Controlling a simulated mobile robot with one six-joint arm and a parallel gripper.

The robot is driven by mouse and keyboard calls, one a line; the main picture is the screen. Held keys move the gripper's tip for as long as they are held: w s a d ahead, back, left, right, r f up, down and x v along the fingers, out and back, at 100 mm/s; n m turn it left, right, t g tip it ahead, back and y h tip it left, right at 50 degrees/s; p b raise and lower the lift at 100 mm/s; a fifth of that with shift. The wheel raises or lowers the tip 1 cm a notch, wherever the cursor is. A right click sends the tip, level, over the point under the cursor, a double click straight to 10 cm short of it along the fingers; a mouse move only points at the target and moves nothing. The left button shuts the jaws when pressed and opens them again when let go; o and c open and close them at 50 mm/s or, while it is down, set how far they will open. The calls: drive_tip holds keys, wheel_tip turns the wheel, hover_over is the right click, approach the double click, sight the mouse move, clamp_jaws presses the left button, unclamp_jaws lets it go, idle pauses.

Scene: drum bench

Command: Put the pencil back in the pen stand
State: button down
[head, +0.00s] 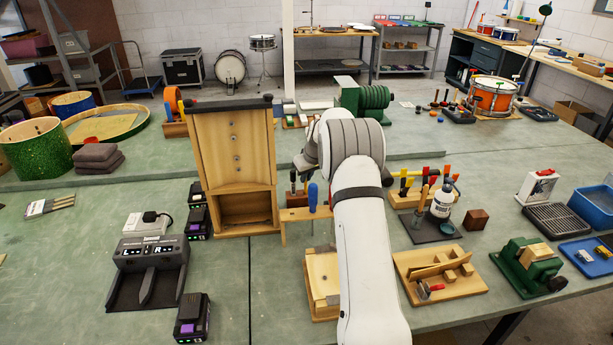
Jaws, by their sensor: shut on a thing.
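I cannot make out a pencil in the head view. No thing can be picked out for certain as the pen stand. A wooden block with several upright coloured handles (408,196) stands just right of my arm, and its left part is close to my arm's outline. A small wooden rack (294,215) left of my arm holds a blue-handled tool (313,196). My arm rises through the middle of the view and bends away at the grey elbow. My gripper is not visible, and my arm covers part of the bench behind it.
A tall wooden cabinet (232,150) stands left of my arm. A white bottle (443,201) on a dark mat and a wooden tray (437,297) with blocks are to the right. A green vise (527,268) is farther right. Chargers (150,262) and batteries are left. Bare bench shows at front left.

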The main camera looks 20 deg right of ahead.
drive_tip(key=c, duration=1.5)
unclamp_jaws()
drive_tip(key=shift+o, duration=0.2)
drive_tip(key=shift+r, duration=0.1)
drive_tip(key=b+v, duration=0.1)
drive_tip(key=v, duration=0.6)
drive_tip(key=shift+r+b, duration=0.3)
drive_tip(key=shift+s, duration=0.15)
